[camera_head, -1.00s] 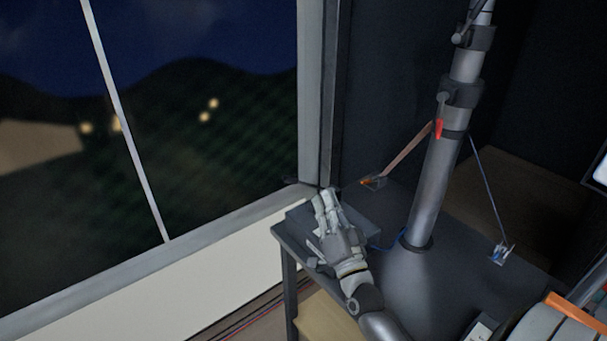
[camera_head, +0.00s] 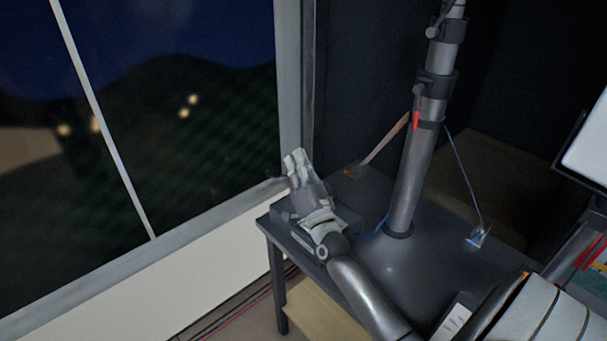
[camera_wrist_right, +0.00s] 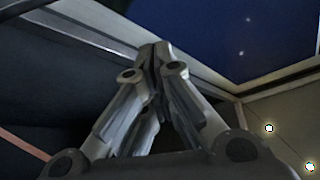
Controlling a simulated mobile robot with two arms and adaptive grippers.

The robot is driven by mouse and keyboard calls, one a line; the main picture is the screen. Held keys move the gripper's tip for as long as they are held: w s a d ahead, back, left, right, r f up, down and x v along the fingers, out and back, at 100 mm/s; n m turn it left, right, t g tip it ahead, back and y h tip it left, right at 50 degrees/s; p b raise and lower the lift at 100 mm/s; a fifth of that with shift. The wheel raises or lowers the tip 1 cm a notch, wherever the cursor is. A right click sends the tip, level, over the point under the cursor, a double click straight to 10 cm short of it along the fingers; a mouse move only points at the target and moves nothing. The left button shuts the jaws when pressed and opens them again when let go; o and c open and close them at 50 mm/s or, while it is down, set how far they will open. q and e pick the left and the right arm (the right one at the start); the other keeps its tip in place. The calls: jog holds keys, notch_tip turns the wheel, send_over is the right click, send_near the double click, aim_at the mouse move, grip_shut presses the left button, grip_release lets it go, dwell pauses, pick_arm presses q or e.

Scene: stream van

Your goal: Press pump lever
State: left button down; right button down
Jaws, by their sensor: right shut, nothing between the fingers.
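My right gripper (camera_head: 296,160) is shut and empty. It is raised above a dark box (camera_head: 349,221) at the left corner of a dark table, with its fingertips pointing up toward the window frame. Its closed fingers also show in the right wrist view (camera_wrist_right: 155,55). The box is partly hidden behind my gripper and wrist, and I cannot make out a pump lever on it. I cannot tell whether the gripper touches the box. A metal telescopic mast (camera_head: 411,185) stands upright on the table, right of the gripper. My left gripper is not in view.
The dark table (camera_head: 385,275) has bare room in front of the mast. A strap (camera_head: 385,141) and a blue cord (camera_head: 464,180) run from the mast to anchors on the table. A large window (camera_head: 150,110) is at left, and a screen (camera_head: 590,145) at right.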

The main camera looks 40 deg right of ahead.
jog(key=shift+w+a+f+p, duration=0.15)
jog(key=shift+w+a+f, duration=0.4)
jog(key=shift+f, duration=0.1)
jog(key=shift+w+a+f+p, duration=0.15)
jog(key=shift+w+a+f, duration=0.3)
jog(key=shift+f, duration=0.2)
